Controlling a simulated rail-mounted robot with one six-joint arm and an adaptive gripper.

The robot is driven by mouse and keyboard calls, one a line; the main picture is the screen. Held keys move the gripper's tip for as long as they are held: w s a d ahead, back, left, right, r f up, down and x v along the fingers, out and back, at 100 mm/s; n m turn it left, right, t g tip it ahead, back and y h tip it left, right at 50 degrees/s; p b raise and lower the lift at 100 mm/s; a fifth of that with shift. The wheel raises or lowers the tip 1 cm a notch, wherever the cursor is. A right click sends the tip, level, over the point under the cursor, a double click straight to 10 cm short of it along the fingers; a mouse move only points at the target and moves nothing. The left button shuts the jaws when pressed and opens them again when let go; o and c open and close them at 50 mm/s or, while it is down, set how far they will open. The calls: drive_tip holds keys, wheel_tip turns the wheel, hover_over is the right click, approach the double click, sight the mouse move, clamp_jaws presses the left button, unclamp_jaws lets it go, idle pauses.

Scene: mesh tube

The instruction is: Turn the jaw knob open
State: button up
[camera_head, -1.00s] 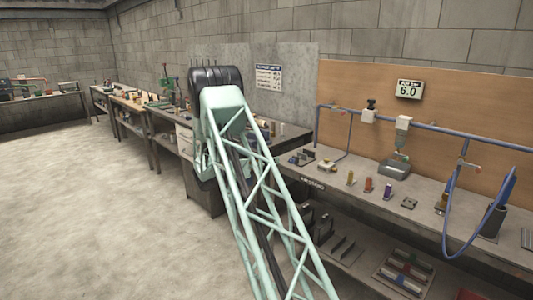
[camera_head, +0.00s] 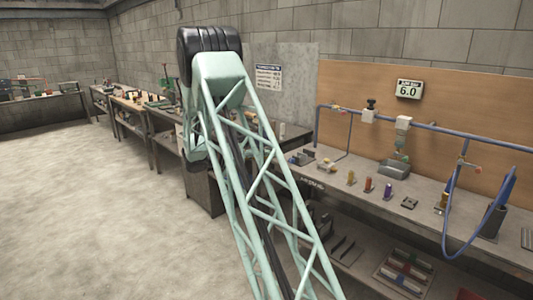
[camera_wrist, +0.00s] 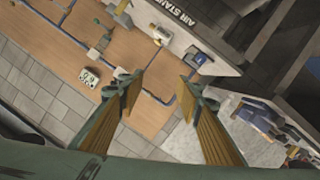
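My gripper (camera_wrist: 160,88) shows in the wrist view with its two yellow-padded fingers spread apart and nothing between them. In the head view it is hidden; only my pale green lattice arm shows. I cannot make out a jaw knob for certain in either view. Near the AIR STAND label, a small blue-grey fixture (camera_wrist: 197,57) sits at the bench edge in the wrist view, beyond the right fingertip. A small fixture with brass-coloured parts (camera_wrist: 160,34) sits beside it. My gripper appears apart from both.
The air bench (camera_head: 345,203) stands at the right, with a blue pipe (camera_head: 460,133) and hanging blue hose (camera_head: 447,215) along its wooden backboard (camera_head: 360,85). Several small coloured fittings stand on the bench. The floor (camera_head: 80,190) at left is clear.

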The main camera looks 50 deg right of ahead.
drive_tip(key=shift+y, duration=0.4)
drive_tip(key=shift+s+a+r, duration=0.5)
drive_tip(key=shift+a+r, duration=0.15)
drive_tip(key=shift+a, duration=0.1)
drive_tip(key=shift+s+a+r, duration=0.5)
drive_tip(key=shift+a+r, duration=0.15)
drive_tip(key=shift+a, duration=0.1)
drive_tip(key=shift+d, duration=0.1)
drive_tip(key=m+t+h, duration=0.2)
drive_tip(key=m+h, duration=0.2)
approach(291, 161)
drive_tip(key=a, duration=0.6)
drive_tip(key=shift+w+d+r, duration=0.25)
drive_tip(key=shift+w, duration=0.05)
drive_tip(key=shift+d, duration=0.2)
drive_tip(key=shift+s+d+b, duration=0.15)
drive_tip(key=shift+d+b, duration=0.25)
drive_tip(key=shift+d, duration=1.85)
drive_tip(key=shift+s+d+b, duration=0.15)
drive_tip(key=shift+d+b, duration=0.25)
drive_tip(key=shift+d, duration=1.8)
drive_tip(key=shift+s+d+b, duration=0.2)
drive_tip(key=shift+d+b, duration=0.2)
drive_tip(key=shift+d, duration=1.85)
